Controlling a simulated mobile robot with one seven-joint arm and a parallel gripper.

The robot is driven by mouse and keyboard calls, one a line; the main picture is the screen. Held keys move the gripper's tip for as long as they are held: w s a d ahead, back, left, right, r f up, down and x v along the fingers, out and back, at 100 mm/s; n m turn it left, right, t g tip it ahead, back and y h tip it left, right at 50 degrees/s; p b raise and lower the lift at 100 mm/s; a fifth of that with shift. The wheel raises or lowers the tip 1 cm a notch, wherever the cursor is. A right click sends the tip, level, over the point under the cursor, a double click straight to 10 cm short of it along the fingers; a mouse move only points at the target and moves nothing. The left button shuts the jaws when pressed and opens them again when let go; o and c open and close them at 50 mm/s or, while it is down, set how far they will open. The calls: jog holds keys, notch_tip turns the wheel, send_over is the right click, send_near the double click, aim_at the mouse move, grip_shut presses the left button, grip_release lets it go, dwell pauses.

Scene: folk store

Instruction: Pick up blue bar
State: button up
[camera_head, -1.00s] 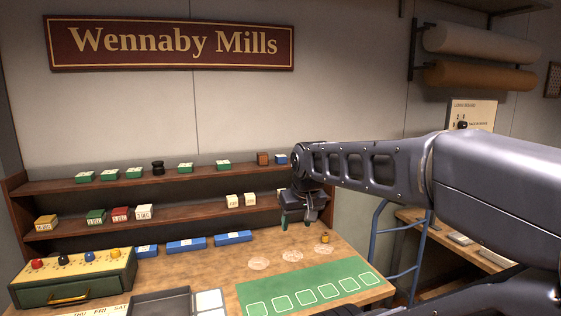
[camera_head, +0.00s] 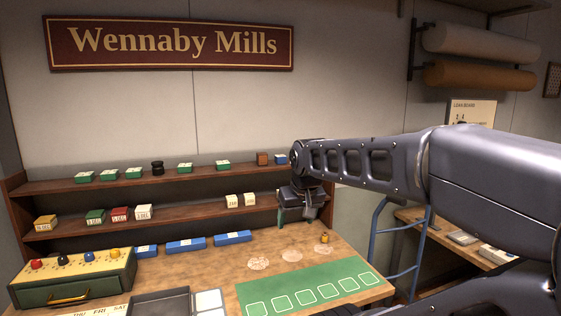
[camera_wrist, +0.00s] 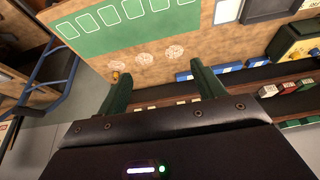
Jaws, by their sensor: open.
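Several blue bars with white labels lie in a row on the workbench: a left one (camera_head: 146,251), a middle one (camera_head: 186,245) and a right one (camera_head: 232,238). In the wrist view blue bars show at the right, one of them (camera_wrist: 229,69) beside the right finger. My gripper (camera_head: 297,218) hangs over the bench to the right of the bars, in front of the shelves. Its green fingers are apart and empty, as the wrist view (camera_wrist: 160,82) shows. It touches no bar.
Shelves behind the bench hold small boxes and a blue box (camera_head: 281,159). A green mat (camera_head: 310,290) lies at the front. A small yellow object (camera_head: 324,238) stands right of my gripper. A drawer box (camera_head: 72,280) fills the left.

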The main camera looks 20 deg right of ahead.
jog(key=w+d+r+m+g+h, duration=0.1)
jog(key=w+d+r+m, duration=0.15)
jog(key=w+r, duration=0.45)
jog(key=w+d+r+m, duration=0.1)
jog(key=w+r+m, duration=0.2)
jog(key=w, duration=0.7)
jog(key=w+d+r+m+g+h, duration=0.1)
jog(key=w+r+m, duration=0.3)
jog(key=w, duration=0.5)
jog(key=m+g+h, duration=0.3)
jog(key=m, duration=0.5)
send_near(281, 155)
jog(key=shift+y, duration=0.3)
jog(key=x, duration=0.2)
jog(key=s+x, duration=0.1)
jog(key=x, duration=0.2)
jog(key=shift+a, duration=0.1)
jog(key=shift+w+x, duration=0.15)
jog(key=shift+x, duration=1.1)
jog(key=shift+w+x, duration=0.1)
jog(key=shift+x, duration=1.15)
jog(key=c, duration=1.1)
